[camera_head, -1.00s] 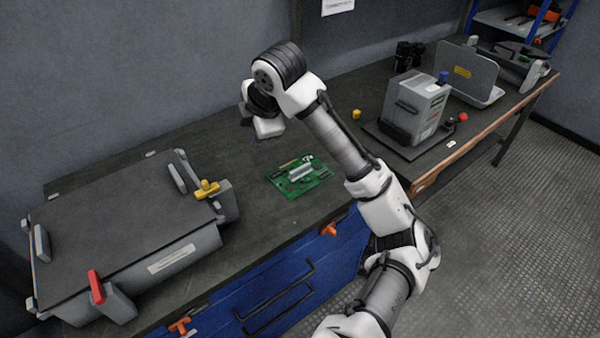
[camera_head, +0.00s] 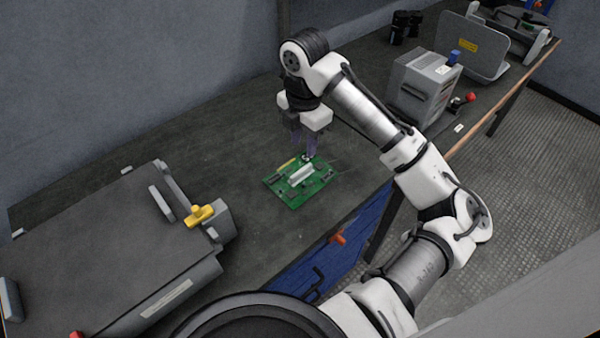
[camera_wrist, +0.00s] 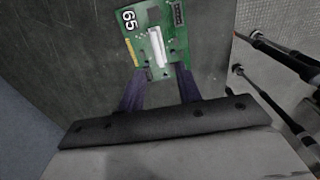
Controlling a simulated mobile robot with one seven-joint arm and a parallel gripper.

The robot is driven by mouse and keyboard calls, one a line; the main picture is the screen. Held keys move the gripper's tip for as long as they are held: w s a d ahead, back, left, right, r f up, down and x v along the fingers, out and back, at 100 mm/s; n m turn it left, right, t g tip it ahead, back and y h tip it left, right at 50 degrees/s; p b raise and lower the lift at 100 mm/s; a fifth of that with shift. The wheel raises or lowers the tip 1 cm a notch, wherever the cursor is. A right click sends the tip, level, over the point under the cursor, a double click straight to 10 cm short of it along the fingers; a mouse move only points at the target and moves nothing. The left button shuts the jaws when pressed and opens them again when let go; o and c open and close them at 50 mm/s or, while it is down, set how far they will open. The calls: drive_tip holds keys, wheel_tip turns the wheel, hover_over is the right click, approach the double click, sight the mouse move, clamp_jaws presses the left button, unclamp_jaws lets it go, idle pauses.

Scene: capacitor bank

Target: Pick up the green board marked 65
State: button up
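The green board (camera_head: 299,181) lies flat on the dark bench top, with a white block at its middle. In the wrist view the board (camera_wrist: 175,48) shows a white "65" at its left corner and a yellow strip along its left edge. My gripper (camera_head: 304,149) points down above the far edge of the board. In the wrist view its two dark purple fingers (camera_wrist: 160,85) are spread apart, with nothing held between them. The fingertips overlap the board's near edge there; whether they touch it I cannot tell.
A large grey case (camera_head: 110,250) with a yellow latch (camera_head: 199,215) stands at the left. A grey boxed device (camera_head: 422,88) and an open grey panel (camera_head: 473,45) stand at the far right. The bench around the board is clear. Blue drawers (camera_head: 335,245) lie below the front edge.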

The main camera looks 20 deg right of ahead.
hover_over(301, 170)
drive_tip(key=f, duration=0.4)
drive_tip(key=shift+s+d+f, duration=0.1)
drive_tip(key=shift+s+d, duration=0.05)
drive_tip(key=shift+d, duration=0.05)
drive_tip(key=shift+a+f+p, duration=0.2)
drive_tip(key=shift+f+p, duration=0.55)
drive_tip(key=shift+f, duration=1.85)
clamp_jaws()
